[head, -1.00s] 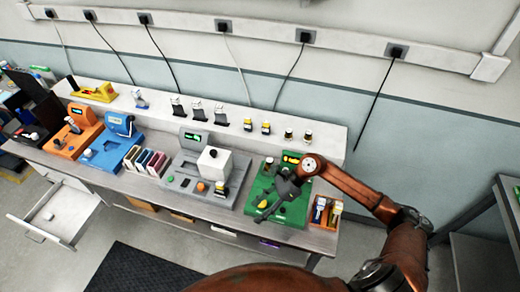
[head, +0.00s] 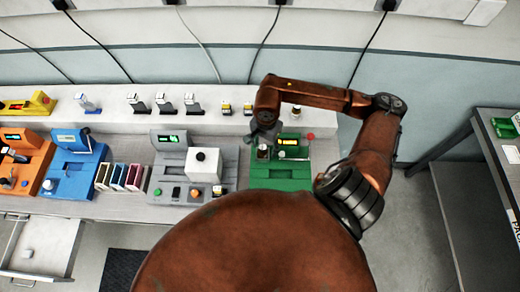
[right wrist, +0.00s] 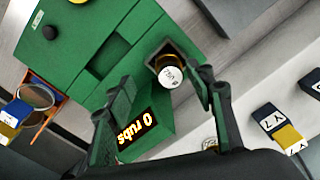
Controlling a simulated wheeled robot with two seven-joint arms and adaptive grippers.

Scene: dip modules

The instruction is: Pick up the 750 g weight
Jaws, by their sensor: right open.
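A small round weight with a white top and a dark brass side sits upright in a square socket of the green device (head: 281,176). In the right wrist view this weight (right wrist: 170,76) carries a label that looks like 750, though the print is not sharp. In the head view the weight (head: 263,153) shows small below my right gripper (head: 264,140). My right gripper is open. In the right wrist view its two fingers stand to either side of the weight, apart from it. Another round weight (right wrist: 210,143) is partly hidden by the gripper. My left gripper is not in view.
A grey device (head: 190,178) with a white block stands to the left. A dark side table (head: 480,150) stands at the right.

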